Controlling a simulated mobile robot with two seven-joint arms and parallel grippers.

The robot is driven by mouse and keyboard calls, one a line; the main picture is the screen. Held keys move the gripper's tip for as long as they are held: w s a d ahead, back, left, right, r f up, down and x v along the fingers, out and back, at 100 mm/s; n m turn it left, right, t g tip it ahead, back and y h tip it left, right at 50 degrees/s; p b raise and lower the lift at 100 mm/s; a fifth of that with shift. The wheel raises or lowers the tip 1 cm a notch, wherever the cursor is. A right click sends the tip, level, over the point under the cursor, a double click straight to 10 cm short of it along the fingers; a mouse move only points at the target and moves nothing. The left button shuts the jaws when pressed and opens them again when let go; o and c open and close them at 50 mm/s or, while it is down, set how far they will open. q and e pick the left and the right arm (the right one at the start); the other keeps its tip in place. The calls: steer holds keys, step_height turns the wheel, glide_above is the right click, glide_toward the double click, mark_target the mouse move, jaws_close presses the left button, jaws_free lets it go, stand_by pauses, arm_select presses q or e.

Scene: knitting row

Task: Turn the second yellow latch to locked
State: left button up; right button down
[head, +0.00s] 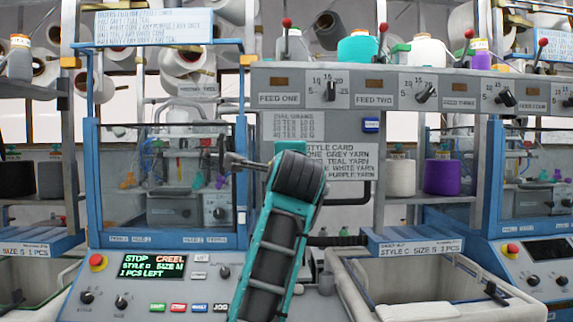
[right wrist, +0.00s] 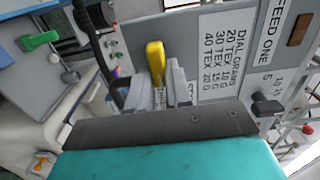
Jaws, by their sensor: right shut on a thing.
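The yellow latch (right wrist: 155,58) shows in the right wrist view as an upright yellow handle. My right gripper (right wrist: 160,92) is closed around its lower part, with the yellow end sticking out past the grey fingers. In the head view my right gripper (head: 236,161) reaches left from my teal wrist to the right edge of the blue-framed machine door (head: 240,135). The latch itself is hidden or too small to make out there. I cannot tell its lock position or see another yellow latch clearly. My left gripper is out of view.
A control panel with a green-lettered screen (head: 152,264) stands below the door. A grey bin (head: 425,285) stands at lower right. A green handle (right wrist: 38,42) shows in the right wrist view.

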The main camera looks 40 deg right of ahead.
steer(key=shift+f, duration=0.1)
stand_by(0.4)
steer(key=c, duration=1.1)
jaws_free()
steer(key=shift+o, duration=0.2)
steer(key=b+v, duration=0.2)
steer(key=v, duration=1.1)
